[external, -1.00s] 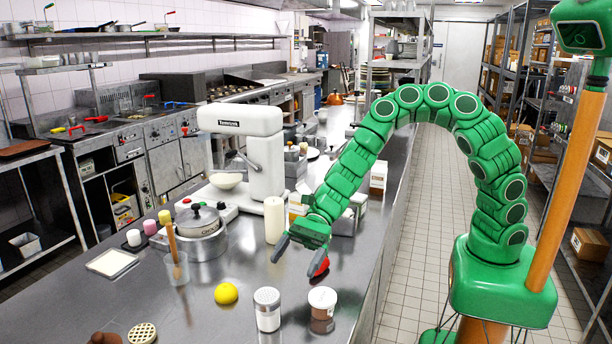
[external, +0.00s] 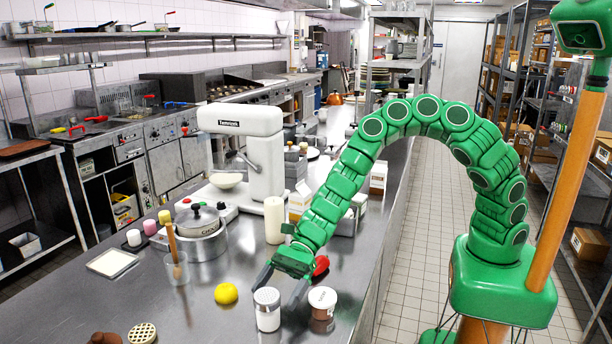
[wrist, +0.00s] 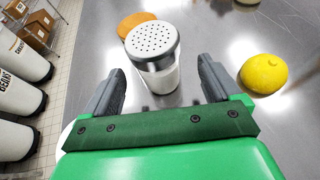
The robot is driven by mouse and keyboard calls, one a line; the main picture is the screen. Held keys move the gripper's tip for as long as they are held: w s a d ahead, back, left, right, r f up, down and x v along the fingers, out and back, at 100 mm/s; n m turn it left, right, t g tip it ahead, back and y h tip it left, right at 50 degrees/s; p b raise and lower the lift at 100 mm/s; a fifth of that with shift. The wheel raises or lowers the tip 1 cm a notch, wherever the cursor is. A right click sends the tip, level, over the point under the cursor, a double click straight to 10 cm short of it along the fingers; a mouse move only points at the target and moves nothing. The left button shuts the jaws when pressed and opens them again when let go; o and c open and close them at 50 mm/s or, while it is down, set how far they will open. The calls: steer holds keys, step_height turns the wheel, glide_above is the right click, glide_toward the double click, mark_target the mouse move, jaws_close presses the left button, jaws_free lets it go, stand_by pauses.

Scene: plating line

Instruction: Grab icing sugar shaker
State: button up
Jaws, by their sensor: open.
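The icing sugar shaker (external: 267,312) is a clear jar with white contents and a pale, dark-rimmed top, standing upright on the steel counter. In the wrist view the shaker (wrist: 158,72) shows its perforated white lid, just ahead of and between my fingertips. My gripper (external: 281,284) is open and empty, tilted down over the counter close behind the shaker. In the wrist view the fingers of my gripper (wrist: 160,82) stand one to each side of the shaker's lower part. I see no contact with it.
A red item (external: 321,264) lies behind my gripper. A brown round thing (wrist: 135,22) is beyond the shaker. The counter between lemon and shaker is clear.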

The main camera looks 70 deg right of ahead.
mark_target(260, 323)
steer(key=shift+f+x, duration=0.25)
steer(key=shift+x, duration=2.4)
steer(key=shift+s+d, duration=0.1)
steer(key=shift+c, duration=0.2)
steer(key=c, duration=1.1)
steer(key=shift+c, duration=0.2)
steer(key=shift+r, duration=0.1)
